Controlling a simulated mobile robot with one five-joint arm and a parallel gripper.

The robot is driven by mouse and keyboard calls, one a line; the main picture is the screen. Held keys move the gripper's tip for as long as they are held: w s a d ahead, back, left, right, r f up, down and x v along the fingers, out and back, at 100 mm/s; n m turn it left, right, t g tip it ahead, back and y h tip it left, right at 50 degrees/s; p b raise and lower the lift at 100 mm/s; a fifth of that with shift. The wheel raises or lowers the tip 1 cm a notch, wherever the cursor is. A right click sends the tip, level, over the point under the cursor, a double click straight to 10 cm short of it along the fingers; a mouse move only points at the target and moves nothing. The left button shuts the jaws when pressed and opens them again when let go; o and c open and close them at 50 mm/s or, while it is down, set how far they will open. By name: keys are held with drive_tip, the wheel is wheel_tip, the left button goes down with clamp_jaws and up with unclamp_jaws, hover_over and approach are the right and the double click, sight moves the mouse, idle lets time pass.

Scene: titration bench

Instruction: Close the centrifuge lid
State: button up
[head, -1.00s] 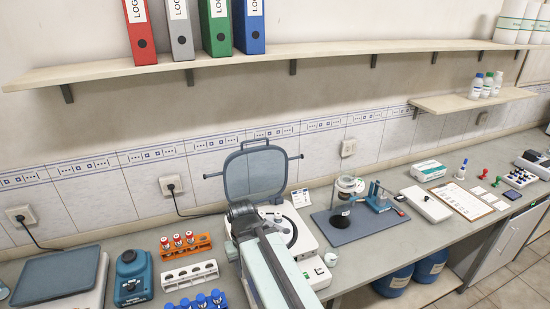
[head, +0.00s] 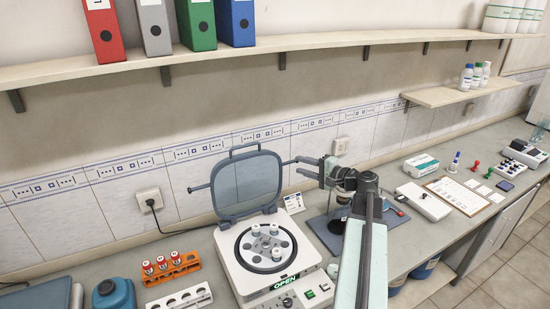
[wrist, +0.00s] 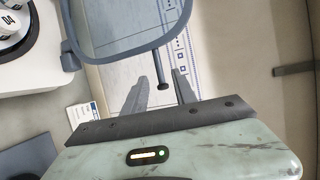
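The centrifuge (head: 242,278) is a white box with a round rotor (head: 267,248) holding several white-capped tubes; its display reads OPEN. Its grey-framed, see-through lid (head: 248,187) stands raised at the back, tilted slightly backward. A dark peg sticks out from each side of the lid; the right peg (wrist: 160,72) shows in the wrist view. My gripper (head: 304,168) is at the right of the lid, level with that peg. In the wrist view my gripper (wrist: 160,88) has its fingers spread, with the peg's end appearing in the gap between them. I cannot tell whether they touch.
A stand with a glass vessel on a dark mat (head: 325,232) is below and beside my arm. An orange tube rack (head: 172,270) and a white rack (head: 180,299) stand left of the centrifuge. The shelf (head: 210,58) runs above. The wall is close behind the lid.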

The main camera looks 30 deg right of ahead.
sight(289, 162)
drive_tip(key=shift+x, duration=0.85)
drive_tip(key=b+x, duration=0.1)
drive_tip(key=x, duration=0.6)
drive_tip(key=shift+a, duration=0.1)
clamp_jaws()
idle(0.5)
